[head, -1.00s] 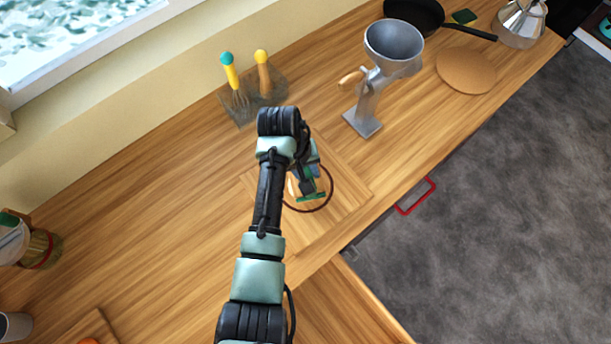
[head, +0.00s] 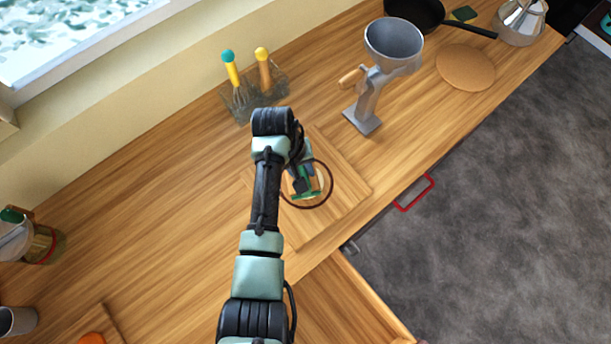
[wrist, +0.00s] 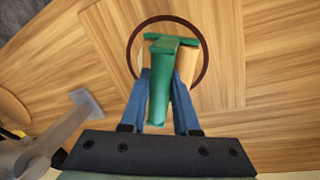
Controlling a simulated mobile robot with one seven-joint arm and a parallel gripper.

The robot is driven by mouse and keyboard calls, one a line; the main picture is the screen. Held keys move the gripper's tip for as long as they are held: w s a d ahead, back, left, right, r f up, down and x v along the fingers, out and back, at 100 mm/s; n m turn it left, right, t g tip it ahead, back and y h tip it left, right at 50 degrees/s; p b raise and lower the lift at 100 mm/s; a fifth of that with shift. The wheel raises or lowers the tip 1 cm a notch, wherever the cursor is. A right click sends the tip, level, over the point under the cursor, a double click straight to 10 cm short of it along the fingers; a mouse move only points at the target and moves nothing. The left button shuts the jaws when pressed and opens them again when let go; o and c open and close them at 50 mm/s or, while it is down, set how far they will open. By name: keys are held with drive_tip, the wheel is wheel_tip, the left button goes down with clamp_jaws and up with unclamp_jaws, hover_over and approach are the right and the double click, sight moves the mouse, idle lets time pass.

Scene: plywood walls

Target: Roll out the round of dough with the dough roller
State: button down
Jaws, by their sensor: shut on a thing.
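My gripper (wrist: 160,88), with blue fingers, is shut on the green handle of the dough roller (wrist: 160,85). The roller has a green crosspiece at its far end and also shows in the head view (head: 306,193). It is over the inside of a dark red ring (wrist: 205,45) on the wooden board (head: 340,205). The round of dough (head: 320,184) shows as a pale patch inside the ring, partly hidden by the roller and gripper. I cannot tell whether the roller touches the dough.
A grey hand-cranked mill (head: 390,60) stands right of the board. A utensil holder (head: 255,92) is at the wall. A black pan (head: 420,15), a round tan mat (head: 466,68) and a kettle (head: 520,22) are farther right. The counter left of my arm is mostly clear.

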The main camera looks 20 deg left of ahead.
drive_tip(key=shift+s+a, duration=0.35)
drive_tip(key=shift+w, duration=0.15)
drive_tip(key=shift+w+d+f, duration=0.1)
drive_tip(key=shift+w+d, duration=0.4)
drive_tip(key=shift+d, duration=0.35)
drive_tip(key=shift+w+d, duration=0.45)
drive_tip(key=shift+d, duration=0.4)
drive_tip(key=shift+s, duration=0.1)
drive_tip(key=shift+s+a+p, duration=0.2)
drive_tip(key=shift+s+a, duration=0.15)
drive_tip(key=shift+a, duration=0.3)
drive_tip(key=shift+s+a+p, duration=0.2)
drive_tip(key=shift+s+a, duration=0.15)
drive_tip(key=shift+a, duration=0.3)
drive_tip(key=shift+s+a+p, duration=0.2)
drive_tip(key=shift+s+a, duration=0.15)
drive_tip(key=shift+a, duration=0.3)
drive_tip(key=shift+w+d, duration=0.1)
